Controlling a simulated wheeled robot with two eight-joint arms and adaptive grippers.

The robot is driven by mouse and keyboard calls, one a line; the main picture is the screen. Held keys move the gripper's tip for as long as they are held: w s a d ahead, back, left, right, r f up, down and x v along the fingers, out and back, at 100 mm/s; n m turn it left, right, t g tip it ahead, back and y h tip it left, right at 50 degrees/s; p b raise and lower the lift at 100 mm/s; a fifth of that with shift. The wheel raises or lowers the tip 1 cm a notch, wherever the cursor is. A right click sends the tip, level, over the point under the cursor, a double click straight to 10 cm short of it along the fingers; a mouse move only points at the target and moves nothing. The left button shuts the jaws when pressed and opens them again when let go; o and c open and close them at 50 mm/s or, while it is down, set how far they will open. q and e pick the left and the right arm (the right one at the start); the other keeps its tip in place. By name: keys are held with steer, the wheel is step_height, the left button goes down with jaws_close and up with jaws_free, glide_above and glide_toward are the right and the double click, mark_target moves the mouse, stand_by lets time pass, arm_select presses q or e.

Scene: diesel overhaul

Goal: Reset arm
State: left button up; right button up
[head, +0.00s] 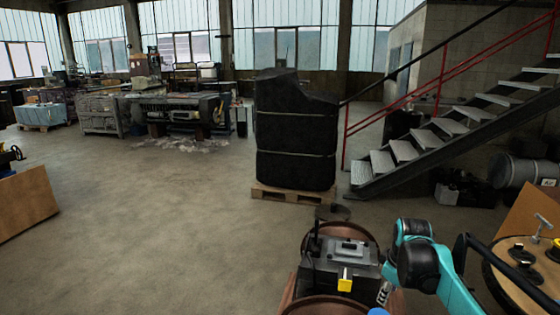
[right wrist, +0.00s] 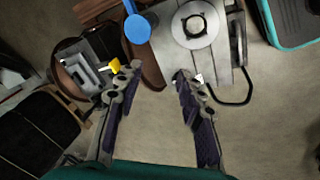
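My right arm (head: 422,262), teal and black, reaches in at the lower right of the head view. In the right wrist view my right gripper (right wrist: 155,84) has its two dark fingers spread wide, with nothing held between them. Floor and part of a brown rounded rim show in the gap. My left arm and left gripper are not in the head view.
A dark box (head: 342,262) with a yellow tab (head: 345,280) sits by brown round rims, left of my right arm. A blue round object (right wrist: 138,29) shows ahead of the fingers. A wrapped black load (head: 296,140) stands on a pallet. Left-centre floor is clear.

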steer(key=s+a+f+m+t, duration=0.2)
steer(key=s+a+m, duration=0.2)
steer(key=s, duration=0.7)
steer(key=s+a+f+m+t, duration=0.2)
steer(key=s+a, duration=0.6)
steer(key=s, duration=0.4)
steer(key=shift+f+m+y, duration=0.3)
steer(key=shift+f+m, duration=0.2)
steer(key=shift+m, duration=0.7)
